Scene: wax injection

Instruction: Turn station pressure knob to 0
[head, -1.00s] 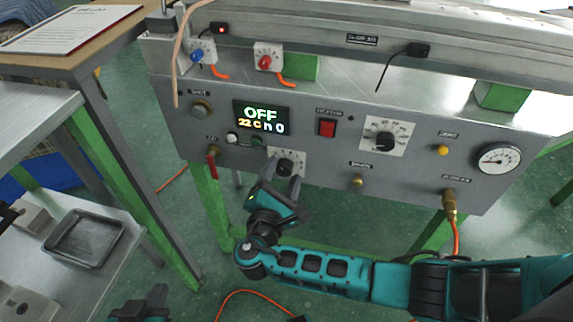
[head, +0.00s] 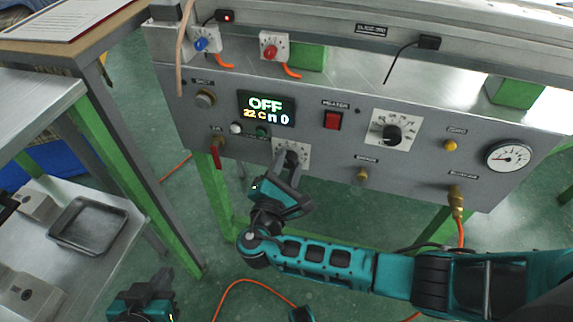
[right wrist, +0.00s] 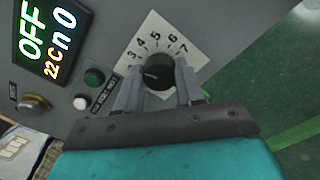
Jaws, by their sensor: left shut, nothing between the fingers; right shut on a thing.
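A black round knob (right wrist: 158,72) sits on a white numbered dial plate (right wrist: 190,50) in the right wrist view. The digits 2 to 7 are readable; the lower part of the scale is hidden. A pale pointer mark on the knob points left, near the low digits. In the head view the same dial plate (head: 303,152) is low on the grey panel, partly covered by my gripper. My right gripper (head: 290,163) is shut on this knob, one finger on each side. My left gripper (head: 145,302) is shut and empty at the bottom left, away from the panel.
The panel also carries a display (head: 266,109) reading OFF, a red switch (head: 332,121), a second dial knob (head: 392,133), a gauge (head: 508,156) and a red-handled valve (head: 216,155). A metal tray (head: 88,226) lies on the left shelf. Orange hoses lie on the floor.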

